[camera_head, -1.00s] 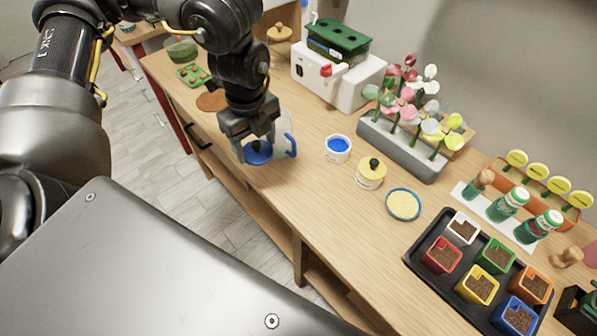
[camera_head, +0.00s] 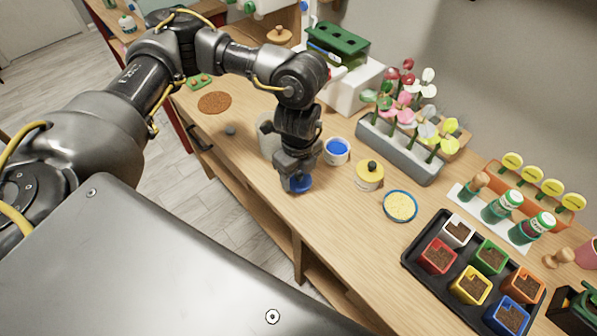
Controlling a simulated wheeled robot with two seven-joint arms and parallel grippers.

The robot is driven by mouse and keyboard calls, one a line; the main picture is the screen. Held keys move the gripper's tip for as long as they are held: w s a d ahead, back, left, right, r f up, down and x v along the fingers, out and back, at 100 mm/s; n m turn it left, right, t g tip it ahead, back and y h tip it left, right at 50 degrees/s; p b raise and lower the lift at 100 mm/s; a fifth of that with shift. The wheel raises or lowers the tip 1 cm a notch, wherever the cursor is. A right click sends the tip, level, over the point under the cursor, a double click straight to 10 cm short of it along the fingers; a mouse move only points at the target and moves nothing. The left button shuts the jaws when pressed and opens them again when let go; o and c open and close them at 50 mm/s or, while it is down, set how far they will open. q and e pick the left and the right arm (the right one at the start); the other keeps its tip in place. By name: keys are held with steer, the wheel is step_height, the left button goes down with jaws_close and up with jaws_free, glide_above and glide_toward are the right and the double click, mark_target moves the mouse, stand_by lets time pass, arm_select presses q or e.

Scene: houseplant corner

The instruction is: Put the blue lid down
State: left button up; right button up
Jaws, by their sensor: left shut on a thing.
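My left gripper (camera_head: 296,177) points down over the wooden counter and is shut on the blue lid (camera_head: 303,187). The gripper hides much of the lid, including its knob. The lid is at or just above the counter; I cannot tell whether it touches. A white pot with blue contents (camera_head: 337,151) stands open just behind and right of the gripper. My right gripper is not in view.
A yellow-lidded pot (camera_head: 369,176) and a blue-rimmed yellow dish (camera_head: 400,206) stand to the right. A pale jug (camera_head: 267,137) is partly hidden behind my left gripper. Bare counter (camera_head: 320,225) lies in front and right of the lid.

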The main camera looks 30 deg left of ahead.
mark_target(298, 173)
arm_select(q)
steer(key=shift+f, duration=0.15)
steer(key=shift+f, duration=0.2)
steer(key=o, duration=0.9)
steer(key=shift+o, duration=0.2)
steer(key=shift+r, duration=0.5)
step_height(298, 173, up, 11)
steer(key=b, duration=0.1)
steer(key=shift+r, duration=0.2)
